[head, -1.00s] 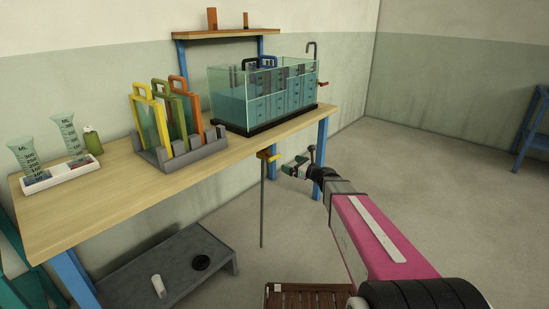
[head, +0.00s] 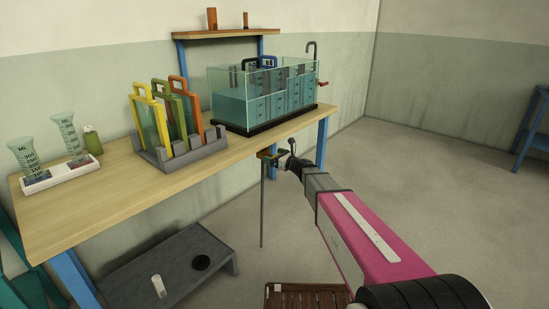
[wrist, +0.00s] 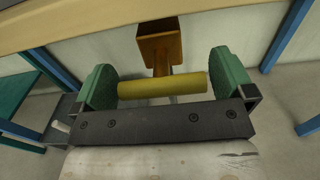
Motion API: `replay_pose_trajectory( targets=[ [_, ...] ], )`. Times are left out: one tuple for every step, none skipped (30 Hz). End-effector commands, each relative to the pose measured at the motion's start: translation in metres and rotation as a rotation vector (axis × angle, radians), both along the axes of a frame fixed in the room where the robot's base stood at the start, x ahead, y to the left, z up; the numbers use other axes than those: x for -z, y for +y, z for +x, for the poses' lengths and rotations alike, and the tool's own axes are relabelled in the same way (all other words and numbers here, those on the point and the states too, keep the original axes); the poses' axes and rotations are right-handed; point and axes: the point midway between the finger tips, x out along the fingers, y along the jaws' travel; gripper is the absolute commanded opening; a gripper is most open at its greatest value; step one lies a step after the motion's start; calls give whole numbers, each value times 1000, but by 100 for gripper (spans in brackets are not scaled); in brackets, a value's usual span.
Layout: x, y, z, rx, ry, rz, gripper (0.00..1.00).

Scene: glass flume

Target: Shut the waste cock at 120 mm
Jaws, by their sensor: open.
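The waste cock has a yellow bar handle (wrist: 160,87) on an orange-brown body (wrist: 160,45) under the bench edge. In the wrist view the handle lies crosswise between the green jaws of my gripper (wrist: 164,80). The glass flume (head: 235,102) stands on the bench above, partly filled with blue-green water. No level marking is readable.
The bench (head: 110,185) overhangs the cock, and a thin vertical pipe (head: 262,215) runs down from it. A blue bench leg (head: 322,140) stands close to the right. A wooden slatted crate (head: 305,298) and a grey low platform (head: 190,265) are on the floor.

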Motion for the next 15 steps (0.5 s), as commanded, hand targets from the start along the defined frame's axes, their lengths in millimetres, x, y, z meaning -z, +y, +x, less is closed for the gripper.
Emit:
replay_pose_trajectory(
  targets=[
    [0,0,0,0,0,0,100],
    [0,0,0,0,0,0,100],
    [0,0,0,0,0,0,100],
    [0,0,0,0,0,0,100],
    [0,0,0,0,0,0,100],
    [0,0,0,0,0,0,100],
    [0,0,0,0,0,0,90],
    [0,0,0,0,0,0,80],
    [0,0,0,0,0,0,67],
    [0,0,0,0,0,0,61],
    [0,0,0,0,0,0,61],
    [0,0,0,0,0,0,61],
    [0,0,0,0,0,0,61],
    [0,0,0,0,-2,-1,61],
    [0,0,0,0,-6,-5,61]
  ],
)
